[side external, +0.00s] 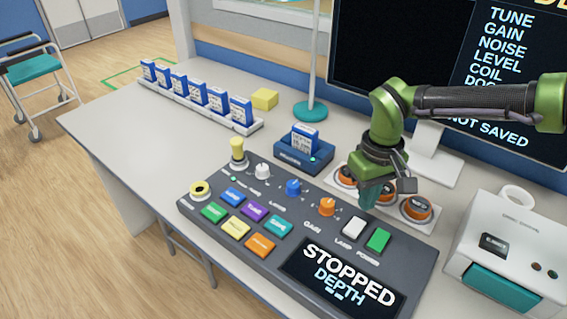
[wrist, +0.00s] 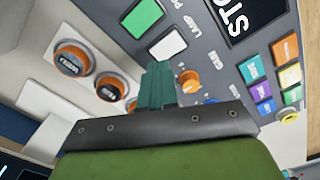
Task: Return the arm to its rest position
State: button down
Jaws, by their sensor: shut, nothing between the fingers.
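My gripper (side external: 368,195) is shut and empty, fingers pointing down above the back edge of the dark control panel (side external: 225,228). In the side view it hangs between the orange knob (side external: 327,207) and the row of orange-rimmed round controls (side external: 415,209), partly hiding that row. In the wrist view the closed teal fingers (wrist: 158,85) point toward the white key (wrist: 168,44), with the orange knob (wrist: 190,80) to their right. I cannot tell from these views whether the fingertips touch anything. The green arm reaches in from the right.
A screen on the panel (side external: 340,283) reads "STOPPED DEPTH". A blue-white cartridge stands in a dark blue dock (side external: 303,157); several more fill a white rack (side external: 200,105). A monitor (side external: 400,45) stands behind my arm, a white printer-like box (side external: 510,250) at right. The table's left part is clear.

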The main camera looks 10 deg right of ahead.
jog(key=s+d+r+m+t, duration=0.2)
jog(key=s+d+r, duration=0.2)
jog(key=s+d, duration=0.2)
jog(key=s+d+r+m+t+y, duration=0.1)
jog(key=s+d+r, duration=0.4)
jog(key=d, duration=0.6)
jog(key=s+d+r+m+t, duration=0.4)
jog(key=s+d+r, duration=0.1)
jog(key=s+d, duration=0.2)
jog(key=shift+s+d+y, duration=0.2)
jog(key=shift+d+y, duration=0.2)
jog(key=shift+d, duration=0.25)
jog(key=c, duration=1.8)
grip_release()
